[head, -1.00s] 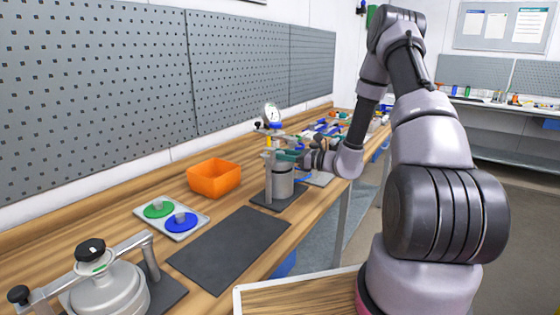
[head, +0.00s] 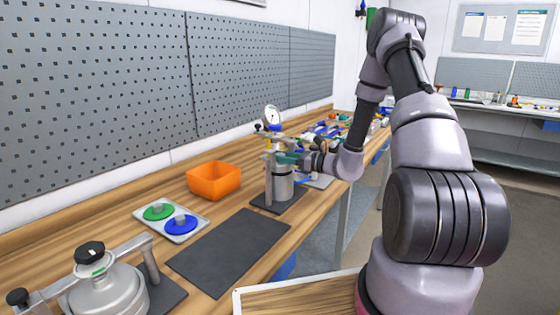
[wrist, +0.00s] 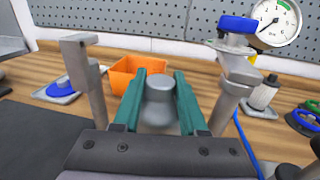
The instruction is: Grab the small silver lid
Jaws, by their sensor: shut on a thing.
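The small silver lid (wrist: 158,118) has a round grey knob on top and shows in the wrist view between the green fingers of my gripper (wrist: 158,84). The fingers are shut on its knob, one on each side. In the head view my gripper (head: 288,158) is at the top of a small silver vessel (head: 280,186) on a dark base. The lid is mostly hidden there by the fingers and the frame. I cannot tell whether the lid touches the vessel's rim.
Metal posts (wrist: 92,88) stand on both sides of my fingers, and a pressure gauge (head: 272,115) rises behind. An orange bin (head: 214,181) and a tray (head: 196,230) with green and blue discs are to the left. A larger silver vessel (head: 108,293) stands front left. The dark mat (head: 229,250) is clear.

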